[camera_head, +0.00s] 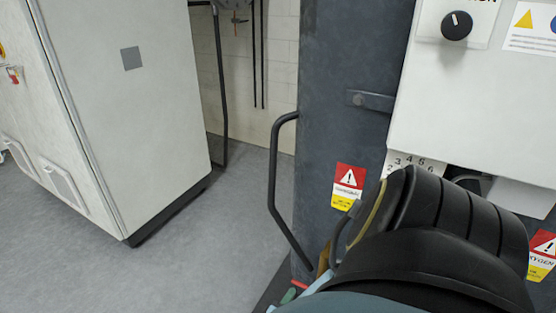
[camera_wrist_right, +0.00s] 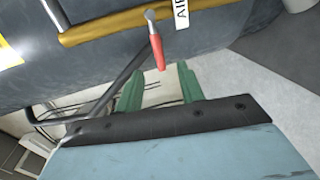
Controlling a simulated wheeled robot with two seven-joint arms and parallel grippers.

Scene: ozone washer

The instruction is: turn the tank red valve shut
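The red valve handle (camera_wrist_right: 157,50) is a slim lever on a grey pivot at the yellow pipe (camera_wrist_right: 110,25) of the dark tank (camera_wrist_right: 60,60). My right gripper (camera_wrist_right: 161,76) is open, with its two green fingers apart. In the right wrist view, the lever's free end appears between the fingertips; neither finger clearly touches it. In the head view, a small piece of red (camera_head: 300,284) shows beside a green finger (camera_head: 288,296) at the tank's foot; my black right arm hides most of the valve area. My left gripper is not in view.
A black bent handrail (camera_head: 273,170) stands left of the tank column (camera_head: 335,90). A white control panel (camera_head: 470,100) with a black knob hangs at the upper right. A white cabinet (camera_head: 150,120) stands at the left. Grey floor (camera_head: 220,250) lies clear between cabinet and tank.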

